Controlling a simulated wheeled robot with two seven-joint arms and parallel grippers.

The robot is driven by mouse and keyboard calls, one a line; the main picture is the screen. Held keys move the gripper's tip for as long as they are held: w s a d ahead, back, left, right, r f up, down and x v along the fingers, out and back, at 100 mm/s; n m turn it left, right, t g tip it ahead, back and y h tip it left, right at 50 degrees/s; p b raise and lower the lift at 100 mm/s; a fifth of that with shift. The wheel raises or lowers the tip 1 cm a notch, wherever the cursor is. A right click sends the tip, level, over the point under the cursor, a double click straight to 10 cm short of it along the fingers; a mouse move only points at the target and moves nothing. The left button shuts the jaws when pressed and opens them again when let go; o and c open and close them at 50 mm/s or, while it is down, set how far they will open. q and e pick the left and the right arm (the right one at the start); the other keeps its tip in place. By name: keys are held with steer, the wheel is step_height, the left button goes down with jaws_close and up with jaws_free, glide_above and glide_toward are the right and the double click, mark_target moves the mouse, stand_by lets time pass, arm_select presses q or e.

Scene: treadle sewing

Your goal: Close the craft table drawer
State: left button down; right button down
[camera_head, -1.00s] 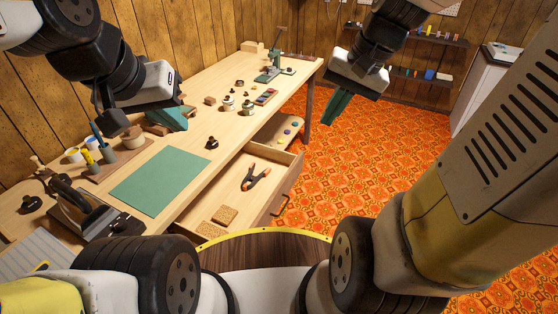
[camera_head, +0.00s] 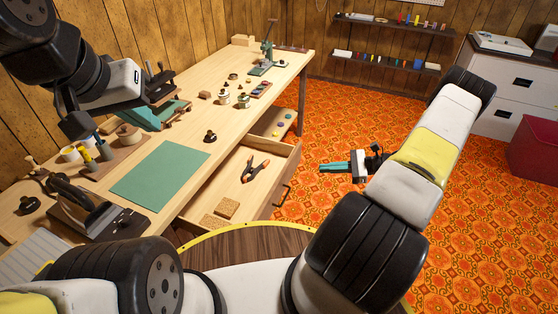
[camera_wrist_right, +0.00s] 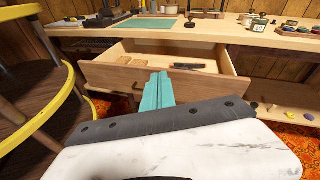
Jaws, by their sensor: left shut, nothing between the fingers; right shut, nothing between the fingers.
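The craft table (camera_head: 225,131) stands along the left in the head view. Its drawer (camera_head: 264,203) is pulled open toward the floor area, with a dark handle (camera_head: 282,194) on its front. In the drawer lie an orange and black clamp (camera_head: 256,171) and cork pieces (camera_head: 227,207). My right gripper (camera_head: 322,168) is shut and empty, right of the drawer front and apart from it. In the right wrist view its teal fingers (camera_wrist_right: 158,90) point at the drawer front (camera_wrist_right: 115,78), partly covering it. My left gripper (camera_head: 166,112) is over the back left of the table, shut and empty.
A green mat (camera_head: 160,173), several jars (camera_head: 243,100) and tools lie on the tabletop. A round wooden surface with a yellow rim (camera_head: 205,232) is close in front. The orange patterned floor (camera_head: 330,125) right of the drawer is open.

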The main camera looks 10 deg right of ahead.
step_height(320, 180, down, 9)
steer(key=s+m+t, duration=0.2)
steer(key=m+t, duration=0.3)
glide_toward(284, 177)
steer(key=x, duration=0.7)
steer(key=shift+d+f, duration=0.1)
steer(key=shift+f, duration=0.05)
steer(key=shift+w, duration=0.1)
